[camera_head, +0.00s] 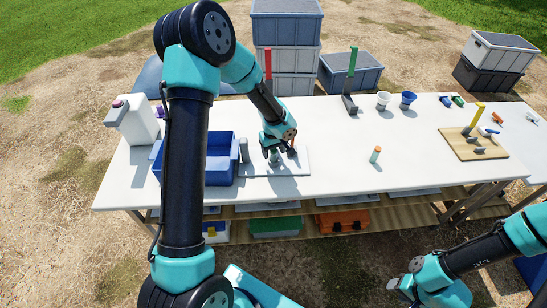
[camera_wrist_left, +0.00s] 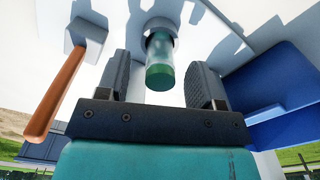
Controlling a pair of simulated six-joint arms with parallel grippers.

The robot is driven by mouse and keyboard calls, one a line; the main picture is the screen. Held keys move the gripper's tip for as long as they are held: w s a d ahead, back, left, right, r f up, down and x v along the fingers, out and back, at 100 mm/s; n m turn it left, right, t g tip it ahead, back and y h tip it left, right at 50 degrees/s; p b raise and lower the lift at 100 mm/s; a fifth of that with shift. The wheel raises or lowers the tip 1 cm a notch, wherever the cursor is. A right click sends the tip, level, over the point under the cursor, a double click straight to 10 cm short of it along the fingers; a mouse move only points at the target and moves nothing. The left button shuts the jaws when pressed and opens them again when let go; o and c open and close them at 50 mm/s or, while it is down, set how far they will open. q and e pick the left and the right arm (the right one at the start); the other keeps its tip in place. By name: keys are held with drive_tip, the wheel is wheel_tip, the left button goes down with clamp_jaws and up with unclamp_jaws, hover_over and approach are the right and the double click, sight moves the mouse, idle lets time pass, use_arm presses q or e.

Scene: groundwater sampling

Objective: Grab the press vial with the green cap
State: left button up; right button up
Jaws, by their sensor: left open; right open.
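The press vial with the green cap (camera_wrist_left: 158,76) shows in the left wrist view, its clear body held by a pale fitting above it in the picture. My left gripper (camera_wrist_left: 160,85) is open, with one finger on each side of the vial and a visible gap to both. In the head view my left gripper (camera_head: 275,158) is low over the white tray (camera_head: 295,162) and largely hides the vial. An orange lever (camera_wrist_left: 58,95) with a grey end stands to the left in the wrist view. My right gripper (camera_head: 402,285) is open and empty, away from the table's front edge.
A blue bin (camera_head: 222,157) and a grey upright piece (camera_head: 244,150) are left of my left gripper. Red (camera_head: 268,64) and green (camera_head: 352,62) levers are behind.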

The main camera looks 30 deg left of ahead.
use_arm(q)
wheel_tip(320, 180, down, 2)
drive_tip(key=shift+f, duration=0.15)
idle(0.4)
drive_tip(key=c, duration=1.1)
drive_tip(key=shift+r, duration=0.75)
drive_tip(key=shift+s+d+r, duration=0.15)
drive_tip(key=shift+s+r, duration=0.05)
drive_tip(key=shift+r, duration=0.35)
drive_tip(key=shift+s+d+r, duration=0.1)
drive_tip(key=shift+s+r, duration=0.05)
drive_tip(key=shift+r, duration=0.4)
drive_tip(key=s+d, duration=0.2)
drive_tip(key=s, duration=0.2)
drive_tip(key=s+d+r, duration=0.1)
drive_tip(key=s+d, duration=0.2)
drive_tip(key=s, duration=0.1)
drive_tip(key=s+d, duration=0.3)
drive_tip(key=s, duration=0.2)
drive_tip(key=shift+r, duration=0.15)
